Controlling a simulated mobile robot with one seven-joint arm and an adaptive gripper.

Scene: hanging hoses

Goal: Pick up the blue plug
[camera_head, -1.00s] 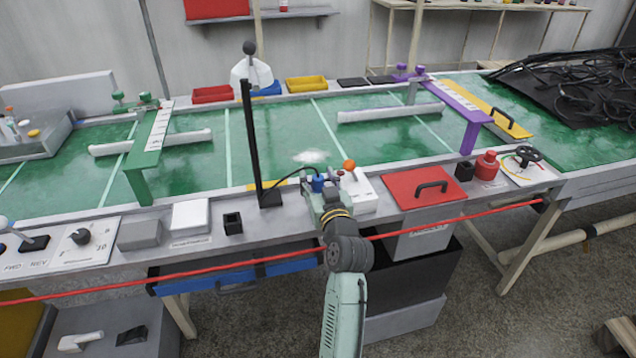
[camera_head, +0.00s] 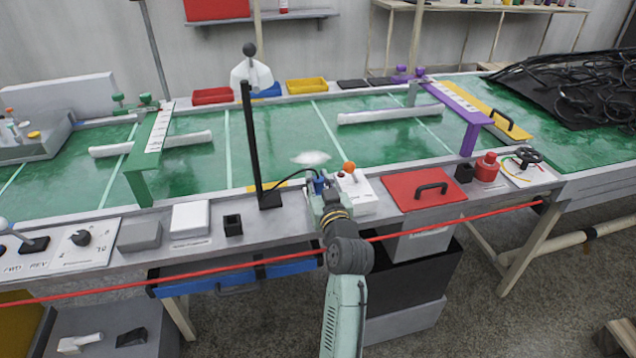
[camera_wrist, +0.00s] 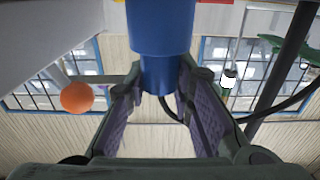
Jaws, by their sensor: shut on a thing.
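The blue plug (camera_head: 319,185) stands at the front ledge of the green table, between the black post and a white control box. In the wrist view the blue plug (camera_wrist: 160,45) fills the upper middle. Its narrower lower end lies between the two purple-padded fingers of my gripper (camera_wrist: 158,100). In the head view my gripper (camera_head: 322,200) is at the plug, shut on it. A black cable (camera_head: 290,180) runs from the plug towards the base of the black post (camera_head: 251,140). The exact finger contact is partly hidden.
The white control box (camera_head: 356,192) with an orange ball knob (camera_head: 349,168) stands just right of the plug. A red lid (camera_head: 424,188) with a black handle lies further right.

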